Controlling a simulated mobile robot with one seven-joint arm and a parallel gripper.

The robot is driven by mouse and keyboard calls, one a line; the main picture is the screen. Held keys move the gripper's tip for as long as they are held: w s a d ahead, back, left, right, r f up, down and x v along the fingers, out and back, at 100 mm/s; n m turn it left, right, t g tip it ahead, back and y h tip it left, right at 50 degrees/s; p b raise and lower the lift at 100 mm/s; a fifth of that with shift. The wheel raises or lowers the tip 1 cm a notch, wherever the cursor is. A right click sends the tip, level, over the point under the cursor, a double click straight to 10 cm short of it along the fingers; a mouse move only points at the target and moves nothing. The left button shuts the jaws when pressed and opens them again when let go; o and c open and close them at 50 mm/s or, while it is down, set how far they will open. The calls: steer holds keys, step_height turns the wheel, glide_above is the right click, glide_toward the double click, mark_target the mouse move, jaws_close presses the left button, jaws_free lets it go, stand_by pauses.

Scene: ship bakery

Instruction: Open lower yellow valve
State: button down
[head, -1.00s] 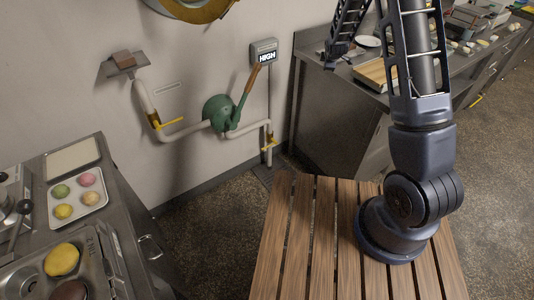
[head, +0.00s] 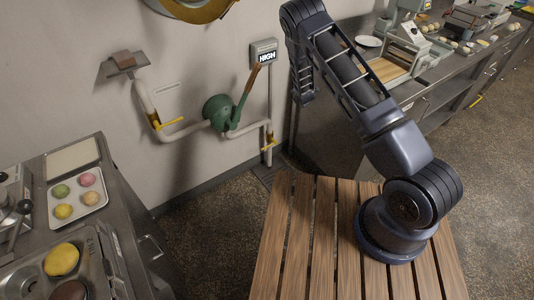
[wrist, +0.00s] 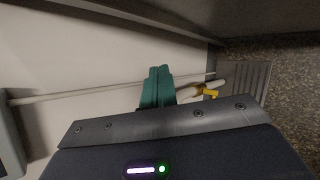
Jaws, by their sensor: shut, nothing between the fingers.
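The lower yellow valve (head: 268,143) sits on the thin vertical pipe low on the wall, near the floor, in the head view. It also shows in the wrist view (wrist: 209,93), right of my fingers and apart from them. Another yellow valve (head: 170,122) is on the pipe at the left, higher up. My gripper (wrist: 159,68) shows in the wrist view as two teal fingers pressed together, shut and empty. In the head view my arm bends down toward the wall; my gripper cannot be made out there.
A green pump (head: 218,112) with a raised lever stands between the valves. A grey box marked HIGH (head: 264,52) hangs above. A floor grate (wrist: 245,80) lies below the pipe. Steel counters (head: 125,190) stand left and right. A slatted wooden platform (head: 290,240) is in front.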

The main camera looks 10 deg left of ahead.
steer(key=s+a+f+n+y, duration=0.2)
steer(key=s+f+n, duration=0.3)
steer(key=f, duration=0.7)
steer(key=s+a+f+n+g+y, duration=0.1)
steer(key=s+a+f+n, duration=0.3)
steer(key=f, duration=0.8)
steer(key=s+a+f+n+y, duration=0.3)
steer(key=s+f+n, duration=0.4)
steer(key=f, duration=0.5)
steer(key=shift+s+f+n+g, duration=0.15)
steer(key=shift+f+n+g, duration=0.2)
steer(key=shift+n, duration=0.35)
steer(key=shift+a, duration=0.15)
steer(key=x, duration=1)
steer(key=shift+w+a+r, duration=0.15)
steer(key=shift+r, duration=0.9)
steer(key=shift+w+a+r, duration=0.15)
steer(key=shift+r, duration=0.9)
steer(key=shift+r, duration=0.1)
steer(key=shift+r+y, duration=0.15)
steer(key=shift+y, duration=0.15)
